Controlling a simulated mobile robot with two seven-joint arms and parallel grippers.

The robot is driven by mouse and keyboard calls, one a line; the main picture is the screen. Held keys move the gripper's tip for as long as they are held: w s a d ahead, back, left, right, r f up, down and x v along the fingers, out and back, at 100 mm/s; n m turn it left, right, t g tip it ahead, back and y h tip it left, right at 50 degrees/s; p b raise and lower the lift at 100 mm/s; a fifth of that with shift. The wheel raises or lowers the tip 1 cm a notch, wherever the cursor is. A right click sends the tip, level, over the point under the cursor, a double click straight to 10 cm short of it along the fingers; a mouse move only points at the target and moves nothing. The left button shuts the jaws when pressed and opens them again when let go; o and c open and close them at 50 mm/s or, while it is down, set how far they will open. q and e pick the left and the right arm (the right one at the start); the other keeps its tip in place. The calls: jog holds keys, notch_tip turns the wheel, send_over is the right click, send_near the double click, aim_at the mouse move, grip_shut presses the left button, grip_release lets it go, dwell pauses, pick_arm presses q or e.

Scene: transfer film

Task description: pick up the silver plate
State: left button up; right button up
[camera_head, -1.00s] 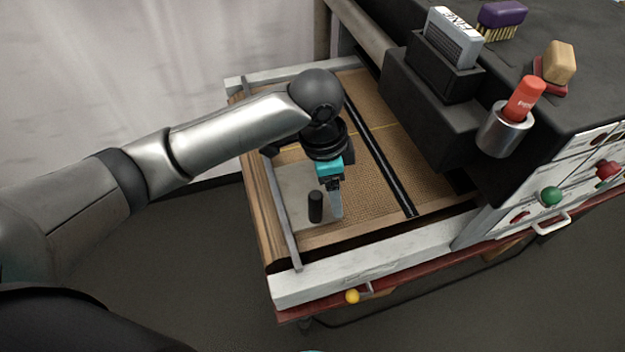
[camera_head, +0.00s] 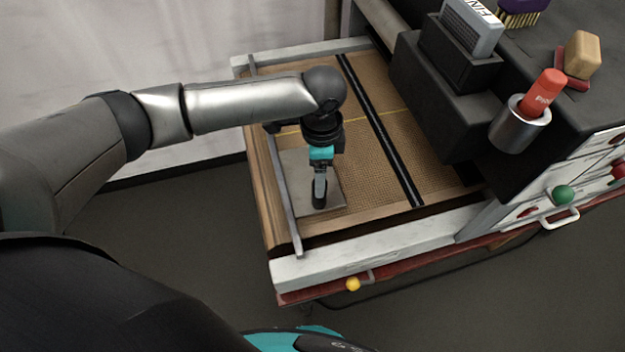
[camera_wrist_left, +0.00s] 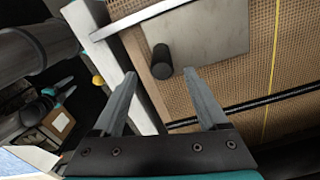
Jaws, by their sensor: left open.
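The silver plate (camera_head: 334,183) is a flat grey sheet with an upright black knob. It lies on the brown textured bed near its left front corner. The plate also shows in the left wrist view (camera_wrist_left: 212,32), with its knob (camera_wrist_left: 161,62) near one edge. My left gripper (camera_head: 320,197) points down over the plate and hides most of the knob in the head view. In the left wrist view its fingers (camera_wrist_left: 158,74) are apart and empty, with the knob just beyond the gap between the tips. My right gripper (camera_wrist_left: 62,88) seems to show small at the left there.
A metal rail (camera_head: 281,200) runs along the plate's left side, and a black strip (camera_head: 383,135) crosses the bed to its right. A white front beam (camera_head: 370,253) borders the bed. A dark machine body (camera_head: 435,100) with holders stands at the right.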

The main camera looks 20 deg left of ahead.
pick_arm(q)
jog(key=shift+w+d+f, duration=0.1)
jog(key=shift+w+f, duration=0.05)
jog(key=shift+f, duration=2.55)
jog(key=shift+c, duration=0.2)
grip_shut()
